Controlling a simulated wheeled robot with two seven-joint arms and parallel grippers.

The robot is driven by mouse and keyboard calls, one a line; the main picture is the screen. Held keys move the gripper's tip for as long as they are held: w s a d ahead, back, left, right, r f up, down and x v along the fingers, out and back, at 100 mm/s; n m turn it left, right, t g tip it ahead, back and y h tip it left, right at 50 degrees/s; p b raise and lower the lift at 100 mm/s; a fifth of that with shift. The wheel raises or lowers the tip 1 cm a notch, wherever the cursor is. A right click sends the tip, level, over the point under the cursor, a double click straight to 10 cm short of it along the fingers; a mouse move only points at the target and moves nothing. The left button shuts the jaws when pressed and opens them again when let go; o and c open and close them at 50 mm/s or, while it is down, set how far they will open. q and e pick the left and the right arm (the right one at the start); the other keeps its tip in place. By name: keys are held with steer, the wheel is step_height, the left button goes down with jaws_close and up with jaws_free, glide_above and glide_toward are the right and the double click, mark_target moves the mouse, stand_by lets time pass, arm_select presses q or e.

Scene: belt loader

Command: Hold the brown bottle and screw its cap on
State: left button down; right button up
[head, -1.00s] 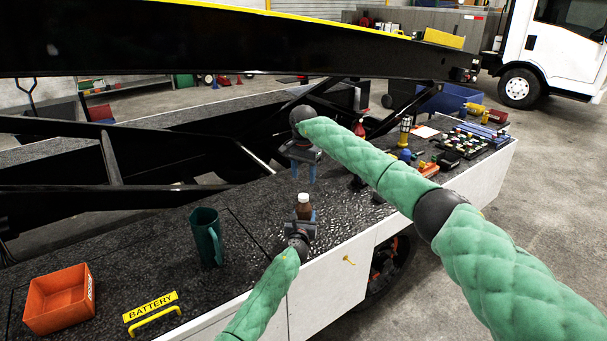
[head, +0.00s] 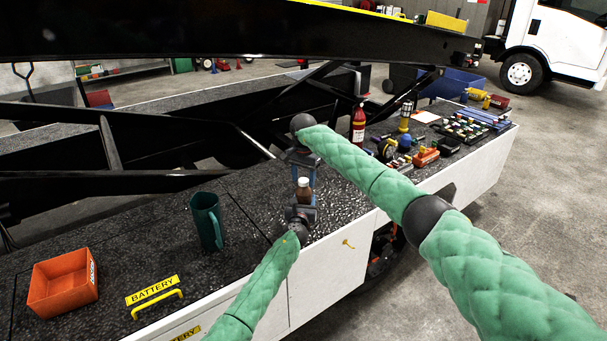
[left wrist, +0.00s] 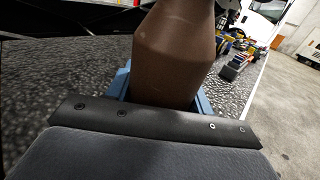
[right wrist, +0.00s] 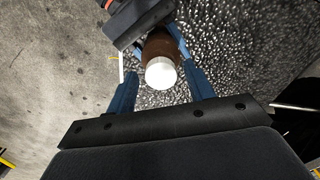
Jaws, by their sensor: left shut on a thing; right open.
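The brown bottle (head: 304,194) stands upright at the middle of the dark speckled deck, with a white cap (head: 304,182) on its top. My left gripper (head: 302,207) is shut on the bottle's body from the front. The left wrist view shows the brown bottle (left wrist: 172,60) close up between blue fingers. My right gripper (head: 303,174) is open above the bottle, pointing down. In the right wrist view its blue fingers (right wrist: 162,90) stand apart on either side of the white cap (right wrist: 161,73), with gaps between. I cannot tell how tightly the cap sits.
A green mug (head: 206,222), an orange bin (head: 62,284) and a yellow battery handle (head: 156,300) are to the left. A red extinguisher (head: 358,126) and assorted tools (head: 425,157) are to the right. The black beam (head: 240,45) hangs above.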

steer(key=c, duration=1)
steer(key=shift+c, duration=0.2)
